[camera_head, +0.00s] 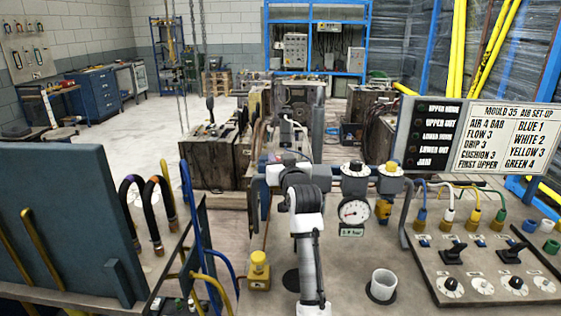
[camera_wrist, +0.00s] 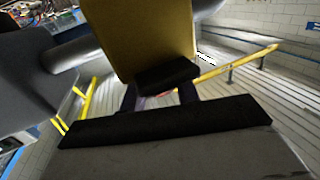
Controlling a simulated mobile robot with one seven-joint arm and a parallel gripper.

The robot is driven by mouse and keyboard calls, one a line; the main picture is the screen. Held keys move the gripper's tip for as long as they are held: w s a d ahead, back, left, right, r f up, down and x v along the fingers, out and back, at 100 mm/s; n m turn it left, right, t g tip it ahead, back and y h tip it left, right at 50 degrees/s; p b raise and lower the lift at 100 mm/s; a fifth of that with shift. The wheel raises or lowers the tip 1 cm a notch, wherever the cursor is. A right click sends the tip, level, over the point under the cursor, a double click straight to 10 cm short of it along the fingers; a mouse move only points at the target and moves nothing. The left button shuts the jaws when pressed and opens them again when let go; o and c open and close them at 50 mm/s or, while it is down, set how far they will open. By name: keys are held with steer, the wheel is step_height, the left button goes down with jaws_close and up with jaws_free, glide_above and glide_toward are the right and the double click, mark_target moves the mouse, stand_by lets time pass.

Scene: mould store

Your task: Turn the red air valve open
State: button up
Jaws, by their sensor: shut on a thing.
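The red air valve cannot be made out in the head view; my arm stands in front of the middle of the pipework and hides what is behind it. My gripper (camera_wrist: 166,95) shows in the wrist view with its dark pads close together. Only a small reddish sliver shows between them, seemingly the valve's handle, so its shape and angle are hidden. A broad yellow-ochre surface (camera_wrist: 145,40) fills the top middle of that view. In the head view the gripper's fingertips are hidden by my arm.
A pressure gauge (camera_head: 354,212) hangs right of my arm, below the pipe with regulators (camera_head: 356,170). A white cup (camera_head: 383,284) and a yellow knob (camera_head: 259,262) stand on the bench. A control panel (camera_head: 487,262) is at right, a blue-grey plate (camera_head: 65,225) at left.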

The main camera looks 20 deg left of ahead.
steer(key=n+g+y+b, duration=0.3)
steer(key=y+b, duration=0.1)
steer(key=shift+w+d+f+n+g, duration=0.1)
steer(key=shift+f+n+g, duration=0.15)
steer(key=shift+n+g, duration=0.05)
steer(key=shift+r+n+g+y+b, duration=0.1)
steer(key=shift+n+g+y+b, duration=0.75)
steer(key=shift+g, duration=0.55)
steer(key=shift+r+n+g+y+b, duration=0.1)
steer(key=shift+n+g+y+b, duration=0.55)
steer(key=shift+n+g, duration=0.6)
steer(key=shift+g, duration=0.45)
steer(key=o, duration=1)
steer(key=shift+a, duration=0.2)
steer(key=shift+c, duration=0.2)
steer(key=b+v, duration=0.2)
steer(key=v, duration=0.5)
steer(key=b+v, duration=0.2)
steer(key=v, duration=0.5)
steer(key=shift+s+a+f, duration=0.1)
steer(key=shift+s, duration=0.1)
